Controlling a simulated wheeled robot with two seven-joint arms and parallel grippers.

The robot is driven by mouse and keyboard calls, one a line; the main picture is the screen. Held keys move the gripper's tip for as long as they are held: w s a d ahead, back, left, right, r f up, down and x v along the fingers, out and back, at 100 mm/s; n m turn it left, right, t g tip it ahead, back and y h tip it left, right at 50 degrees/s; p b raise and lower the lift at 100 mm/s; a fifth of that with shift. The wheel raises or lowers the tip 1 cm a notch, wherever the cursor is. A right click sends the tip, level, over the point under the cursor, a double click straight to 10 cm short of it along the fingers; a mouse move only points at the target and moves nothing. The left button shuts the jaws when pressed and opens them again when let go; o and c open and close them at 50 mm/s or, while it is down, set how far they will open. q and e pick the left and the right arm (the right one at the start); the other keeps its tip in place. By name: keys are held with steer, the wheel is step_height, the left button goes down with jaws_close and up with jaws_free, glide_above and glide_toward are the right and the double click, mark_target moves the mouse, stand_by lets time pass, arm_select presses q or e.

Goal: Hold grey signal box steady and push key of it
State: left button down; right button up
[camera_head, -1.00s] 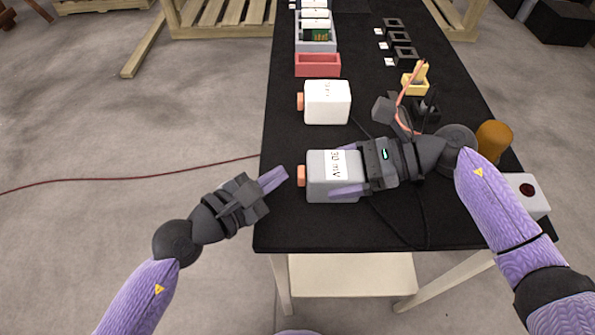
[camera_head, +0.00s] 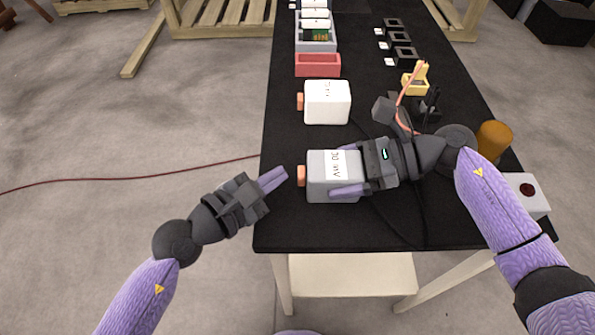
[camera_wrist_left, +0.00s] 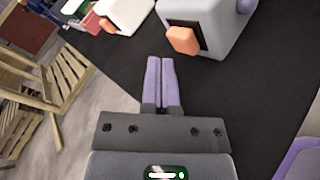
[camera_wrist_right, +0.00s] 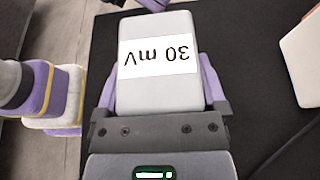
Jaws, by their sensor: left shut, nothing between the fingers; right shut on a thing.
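The grey signal box (camera_head: 322,188) with a "30 mV" label stands on the black table near its front left. Its orange key (camera_head: 302,175) sticks out of the left side; the key also shows in the left wrist view (camera_wrist_left: 184,41). My right gripper (camera_head: 347,172) is shut on the grey box from the right, one finger on each side, as the right wrist view (camera_wrist_right: 158,85) also shows. My left gripper (camera_head: 284,175) is shut and empty, its fingertips just left of the key with a small gap. The left wrist view shows its fingers (camera_wrist_left: 161,80) pressed together, pointing near the key.
A white box (camera_head: 328,102) with an orange key stands behind the grey box. A red tray (camera_head: 317,65) is further back. An orange cylinder (camera_head: 493,140) and a white box with a dark red button (camera_head: 527,193) stand at the right. Cables lie on the table.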

stand_by(0.4)
arm_select(q)
steer(key=shift+d, duration=0.45)
steer(key=shift+d, duration=0.55)
stand_by(0.7)
steer(key=shift+a, duration=1)
steer(key=a, duration=0.5)
stand_by(0.5)
